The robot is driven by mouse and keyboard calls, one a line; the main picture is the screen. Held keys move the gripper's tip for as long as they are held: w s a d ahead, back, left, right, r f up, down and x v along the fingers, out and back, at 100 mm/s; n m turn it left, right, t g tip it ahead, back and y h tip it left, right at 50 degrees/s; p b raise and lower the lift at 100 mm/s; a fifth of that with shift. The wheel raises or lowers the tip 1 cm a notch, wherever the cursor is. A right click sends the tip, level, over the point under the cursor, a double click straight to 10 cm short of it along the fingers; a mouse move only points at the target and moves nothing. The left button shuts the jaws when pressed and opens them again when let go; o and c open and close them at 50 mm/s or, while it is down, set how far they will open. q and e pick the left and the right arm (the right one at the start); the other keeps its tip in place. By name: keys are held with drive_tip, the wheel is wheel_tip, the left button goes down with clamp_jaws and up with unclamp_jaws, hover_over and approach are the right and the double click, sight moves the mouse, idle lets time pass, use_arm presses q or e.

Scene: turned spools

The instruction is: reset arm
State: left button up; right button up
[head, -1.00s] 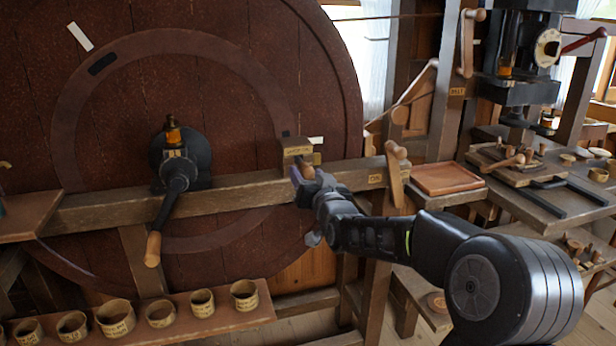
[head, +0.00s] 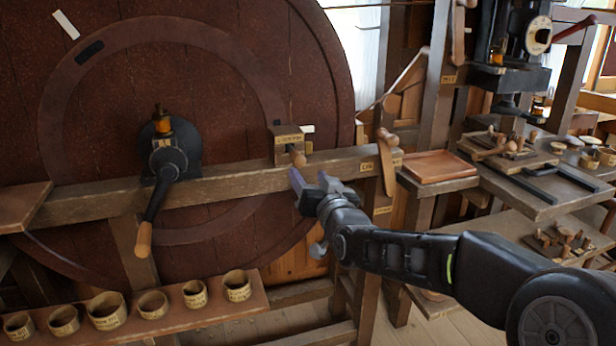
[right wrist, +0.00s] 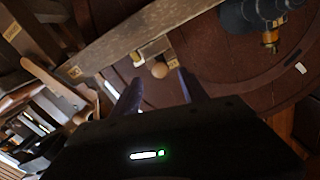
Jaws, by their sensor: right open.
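My right gripper (head: 315,183) is open and empty in the head view, just below and in front of the wooden beam. Its two fingers (right wrist: 160,92) also show in the right wrist view, apart with nothing between them. Beyond the fingertips is a small labelled wooden block with a round knob (head: 298,158) on the beam; the knob also shows in the right wrist view (right wrist: 160,70). The fingers are apart from the knob. My left gripper is in neither view.
A large dark red wheel (head: 230,110) stands behind the beam (head: 225,186). A black crank with a wooden handle (head: 143,240) is at left. A shelf (head: 215,315) holds several labelled cups. A wooden lever (head: 386,160), a tray (head: 438,167) and a press bench (head: 530,200) are at right.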

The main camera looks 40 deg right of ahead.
idle(0.4)
drive_tip(key=s+a+f+n+g+y+p, duration=0.1)
drive_tip(key=a+f+g+y, duration=0.15)
drive_tip(key=a+f, duration=0.65)
drive_tip(key=s+a+f+n+g+y+p, duration=0.1)
drive_tip(key=a+f+g+y, duration=0.3)
drive_tip(key=f, duration=0.8)
drive_tip(key=s+a+f+n+g+p, duration=0.1)
drive_tip(key=a+f+g+p, duration=0.1)
drive_tip(key=a+f, duration=0.7)
use_arm(q)
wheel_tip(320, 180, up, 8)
drive_tip(key=p, duration=0.4)
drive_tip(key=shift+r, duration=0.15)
use_arm(e)
drive_tip(key=s+a+f+g+y, duration=0.1)
drive_tip(key=s+a+f+g, duration=0.1)
drive_tip(key=s+a+f, duration=0.3)
drive_tip(key=s+a+f+n+g+y, duration=0.1)
drive_tip(key=s+a+f+g, duration=0.2)
drive_tip(key=s+a+f, duration=0.3)
drive_tip(key=s+a+f+n+g+y, duration=0.1)
drive_tip(key=s+a+f+g, duration=0.2)
drive_tip(key=s, duration=1)
wheel_tip(320, 180, down, 3)
drive_tip(key=shift+s+a+f, duration=0.1)
drive_tip(key=shift+s+a, duration=0.2)
drive_tip(key=shift+a, duration=0.95)
drive_tip(key=shift+y, duration=0.25)
